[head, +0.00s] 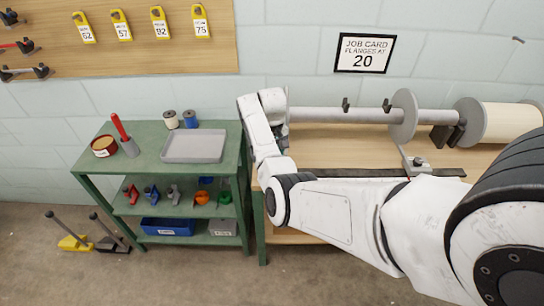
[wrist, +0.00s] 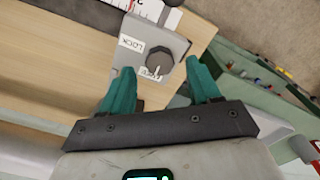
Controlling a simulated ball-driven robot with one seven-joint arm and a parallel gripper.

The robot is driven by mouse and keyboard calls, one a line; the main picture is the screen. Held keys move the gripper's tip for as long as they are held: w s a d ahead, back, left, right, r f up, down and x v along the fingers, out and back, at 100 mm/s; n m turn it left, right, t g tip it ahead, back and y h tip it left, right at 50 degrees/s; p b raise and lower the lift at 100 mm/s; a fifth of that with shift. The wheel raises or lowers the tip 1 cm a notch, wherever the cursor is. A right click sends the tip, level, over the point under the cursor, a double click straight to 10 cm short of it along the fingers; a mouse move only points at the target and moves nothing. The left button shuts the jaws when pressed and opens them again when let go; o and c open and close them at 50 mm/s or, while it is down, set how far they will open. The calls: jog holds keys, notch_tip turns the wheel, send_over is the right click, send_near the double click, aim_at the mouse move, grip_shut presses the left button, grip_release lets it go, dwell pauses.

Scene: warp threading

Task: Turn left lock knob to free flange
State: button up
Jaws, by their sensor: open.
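In the wrist view a dark round lock knob (wrist: 159,61) sits on a grey block (wrist: 172,30) beside a ruler scale. A label reading LOCK (wrist: 131,43) is at its upper left, and a second, partly covered label (wrist: 150,73) is just below it. The knob's pale pointer mark is too small to read surely. My gripper (wrist: 161,66) is open, its teal fingers on either side of the knob in the picture, with gaps visible. In the head view my arm covers the left end of the beam, and the left flange and the fingers are hidden there.
The right flange (head: 403,116) stands on the grey beam (head: 340,115), with another grey lock block (head: 416,165) below it. A job card (head: 364,53) reads FLANGES AT 20. A green shelf cart (head: 130,165) with a grey tray (head: 194,146) stands left of the bench.

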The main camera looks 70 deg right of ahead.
notch_tip(320, 180, up, 9)
jog(key=shift+b, duration=0.4)
jog(key=shift+f, duration=0.1)
dwell(0.3)
jog(key=s+a+f+n+h, duration=0.1)
jog(key=s+a+f, duration=0.1)
jog(key=a+f, duration=0.5)
jog(key=s+a+f+n, duration=0.1)
jog(key=s+a+f, duration=0.2)
jog(key=a, duration=0.7)
jog(key=s+a+n, duration=0.2)
jog(key=s+a, duration=0.4)
jog(key=a, duration=0.3)
jog(key=s+a+n+t, duration=0.1)
jog(key=s+a, duration=0.5)
jog(key=a, duration=0.4)
jog(key=shift+s+f+n+y, duration=0.25)
jog(key=shift+s+n+y, duration=0.1)
jog(key=shift+n+y, duration=0.05)
